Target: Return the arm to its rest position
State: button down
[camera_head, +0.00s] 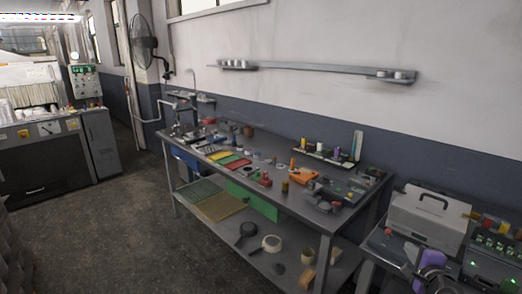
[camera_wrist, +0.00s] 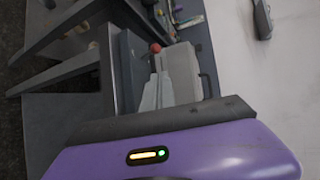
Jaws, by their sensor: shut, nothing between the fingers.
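My arm shows as a purple link (camera_head: 430,258) at the lower right of the head view, in front of a pale case. In the wrist view, its purple housing with two small lights fills the bottom. My gripper (camera_wrist: 157,75) shows there as pale, tapered fingers close together. It is shut and holds nothing. The pale case (camera_wrist: 184,72) lies just beside the fingers in that view, and a red knob (camera_wrist: 155,47) is beyond their tips. I cannot tell the exact gap to either.
The pale case (camera_head: 428,218) stands on a right-hand bench beside a panel with green lights (camera_head: 495,243). A long workbench (camera_head: 226,190) holds many small parts. Open floor (camera_head: 120,225) lies to the left.

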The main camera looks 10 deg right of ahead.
jog(key=s+r+n+t+h, duration=0.2)
jog(key=s+r+n, duration=0.2)
jog(key=r+n, duration=0.15)
jog(key=s+a+f+n+y, duration=0.1)
jog(key=s+a+n, duration=0.4)
jog(key=s+a, duration=0.5)
jog(key=s+a+f+n+y, duration=0.1)
jog(key=s+a+n+y, duration=0.2)
jog(key=s, duration=1.7)
jog(key=s+a+f+n+g+y, duration=0.1)
jog(key=s+a+f+n+y, duration=0.1)
jog(key=s+a+n, duration=0.7)
jog(key=s+a, duration=0.6)
jog(key=a, duration=0.1)
jog(key=shift+a+y+b, duration=0.3)
jog(key=shift+a+b, duration=0.05)
jog(key=shift+f, duration=0.1)
